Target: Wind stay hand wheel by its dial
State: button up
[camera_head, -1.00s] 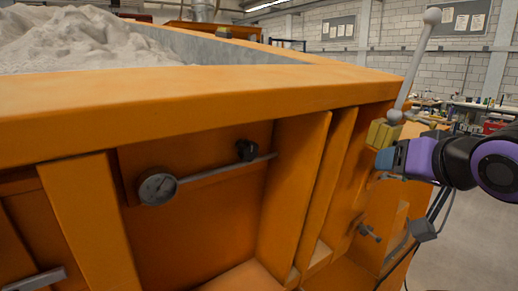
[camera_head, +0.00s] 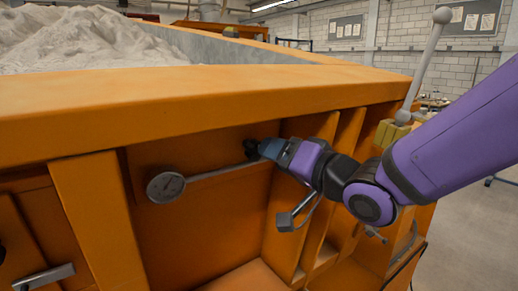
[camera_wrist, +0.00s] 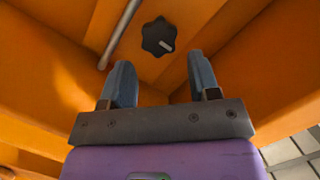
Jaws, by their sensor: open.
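The black lobed hand wheel (camera_wrist: 159,37) with a pale pointer mark sits on the orange side panel, ahead of and between my open fingertips in the wrist view. My gripper (camera_wrist: 160,68) is open and empty, apart from the wheel in that view. In the head view my gripper (camera_head: 264,148) is at the wheel (camera_head: 250,147), which is partly hidden by it.
The orange sandbed rim (camera_head: 190,108) runs above my gripper, with sand (camera_head: 80,40) behind it. Orange ribs (camera_head: 295,215) stand right of the wheel. A ball-topped lever (camera_head: 427,65) rises at the right corner. A grey handle (camera_head: 43,277) is at lower left.

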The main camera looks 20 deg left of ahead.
aim_at(253, 149)
jog(key=shift+x, duration=2.75)
jog(key=shift+c, duration=0.3)
jog(key=c, duration=0.6)
